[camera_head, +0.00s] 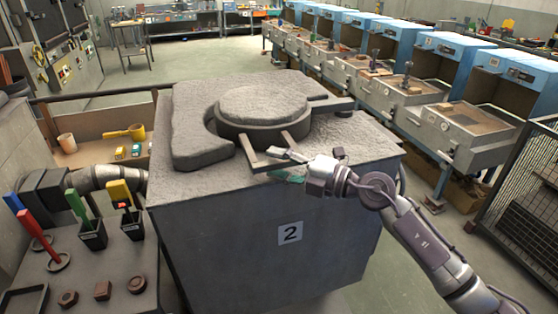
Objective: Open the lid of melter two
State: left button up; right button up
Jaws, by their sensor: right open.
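A dark bar handle (251,154) juts from the lid's front toward me. My right gripper (286,163) comes in from the right and is open at the handle's right end, above the melter's front edge. I cannot tell whether its fingers touch the handle. My left gripper is not in view.
A bench at left holds coloured-handled tools (77,205) and several small rusty parts (103,290). A row of blue-hooded stations (430,60) runs along the right. A mesh cage (520,180) stands at far right. Open floor (190,65) lies behind the melter.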

grip_shut()
jog(key=shift+d, duration=0.1)
dwell(0.3)
